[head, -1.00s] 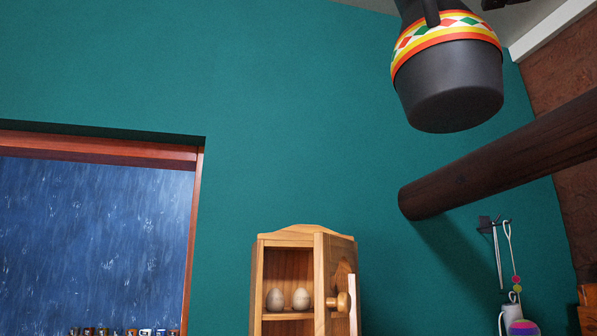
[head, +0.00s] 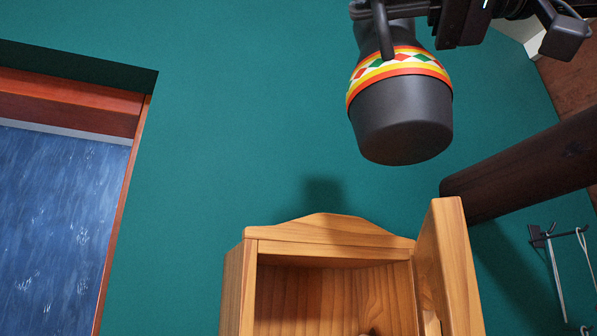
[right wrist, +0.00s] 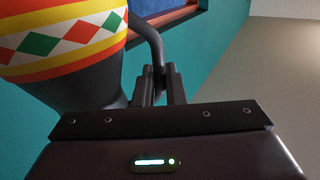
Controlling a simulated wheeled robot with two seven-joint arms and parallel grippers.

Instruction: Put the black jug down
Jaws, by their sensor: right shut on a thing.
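The black jug (head: 402,122) hangs in the air at the upper right of the head view. It has a band of red, yellow, white and green diamonds, and its base faces me. My right gripper (right wrist: 162,85) is shut on the jug's handle (right wrist: 150,45) in the right wrist view. The jug's patterned body (right wrist: 60,40) fills the upper left there. In the head view the arm comes in from the upper right, and the jug's top is partly cut off by the frame edge. My left gripper is out of view.
A wooden cabinet (head: 325,235) with its door (head: 452,265) swung open stands below the jug. A thick dark beam (head: 530,165) juts in at the right. Hooks with hanging utensils (head: 557,237) are on the right wall. A red-framed blue window (head: 60,220) is at the left.

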